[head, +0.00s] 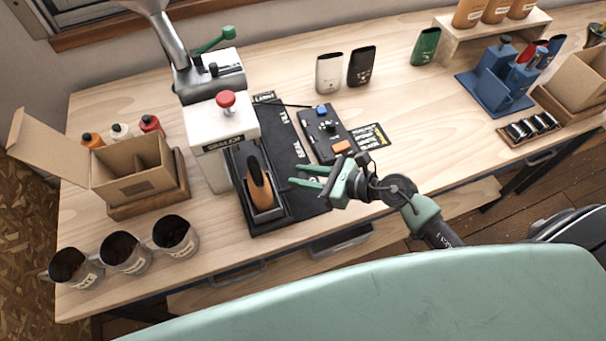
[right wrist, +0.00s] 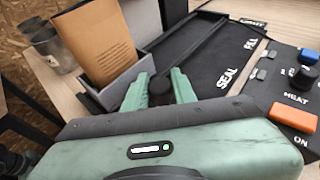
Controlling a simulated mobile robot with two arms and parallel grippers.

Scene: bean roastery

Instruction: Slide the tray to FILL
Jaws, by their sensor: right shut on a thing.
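The tray (right wrist: 130,84) is a grey open box holding an upright brown bag (right wrist: 98,40). In the head view the tray (head: 264,213) and bag (head: 259,180) stand at the near end of the black track (head: 300,205), nearer than the SEAL label. The FILL label (right wrist: 250,44) lies farther along the track, past SEAL (right wrist: 228,77). My right gripper (head: 295,175) is at the tray's right side. In the right wrist view its green fingers (right wrist: 159,86) are shut on a dark knob (right wrist: 160,92) beside the tray. My left gripper is not in view.
The white sealer column (head: 215,150) stands left of the track. A control panel (head: 325,130) with an orange switch lies to the right. Several dark mugs (head: 125,252) and an open cardboard box (head: 130,175) are at left. Bags (head: 329,73) stand behind.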

